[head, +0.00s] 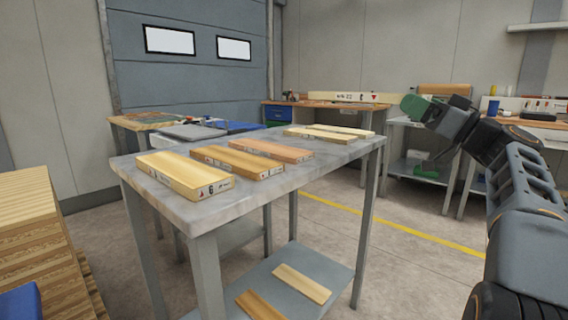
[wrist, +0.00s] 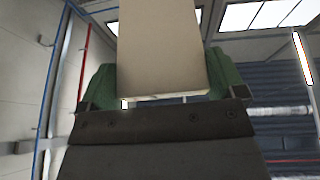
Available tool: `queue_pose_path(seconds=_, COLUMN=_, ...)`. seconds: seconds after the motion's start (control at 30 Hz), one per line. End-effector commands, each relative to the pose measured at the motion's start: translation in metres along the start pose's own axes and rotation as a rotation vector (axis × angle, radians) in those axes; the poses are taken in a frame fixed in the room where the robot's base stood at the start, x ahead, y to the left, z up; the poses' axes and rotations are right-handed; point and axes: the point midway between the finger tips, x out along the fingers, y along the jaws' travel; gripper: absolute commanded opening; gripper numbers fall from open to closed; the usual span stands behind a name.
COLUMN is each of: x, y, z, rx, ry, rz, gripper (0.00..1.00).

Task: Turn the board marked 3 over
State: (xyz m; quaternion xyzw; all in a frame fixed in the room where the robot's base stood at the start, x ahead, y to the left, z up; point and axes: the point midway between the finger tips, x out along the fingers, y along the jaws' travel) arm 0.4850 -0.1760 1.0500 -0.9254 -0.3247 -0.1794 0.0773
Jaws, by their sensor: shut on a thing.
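My gripper (head: 424,108), with green fingers, is raised in the air to the right of the board table in the head view. In the wrist view its green fingers (wrist: 163,92) are shut on a pale board (wrist: 162,45), which sticks out past them. No number shows on the board's visible face, so I cannot read which board it is. In the head view a tan piece (head: 445,88) shows just above the gripper; I cannot tell whether it is the held board. The board marked 6 (head: 180,172) lies at the table's near left.
A brown board (head: 238,160) and a reddish board (head: 272,149) lie beside it on the grey table (head: 212,212). Pale boards (head: 330,133) lie at the far end. Two boards lie on the lower shelf (head: 318,272). Bare tabletop shows at the front right. Benches stand behind.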

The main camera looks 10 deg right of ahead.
Motion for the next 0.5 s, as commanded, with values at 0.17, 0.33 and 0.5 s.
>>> queue_pose_path(seconds=0.17, x=0.003, y=-0.003, z=-0.006, rx=0.131, ry=0.001, rz=0.053, gripper=0.59)
queue_pose_path(seconds=0.33, x=0.005, y=-0.004, z=-0.011, rx=0.305, ry=0.001, rz=0.126, gripper=0.59)
queue_pose_path(seconds=0.5, x=0.005, y=-0.005, z=-0.012, rx=0.452, ry=0.001, rz=0.187, gripper=0.59)
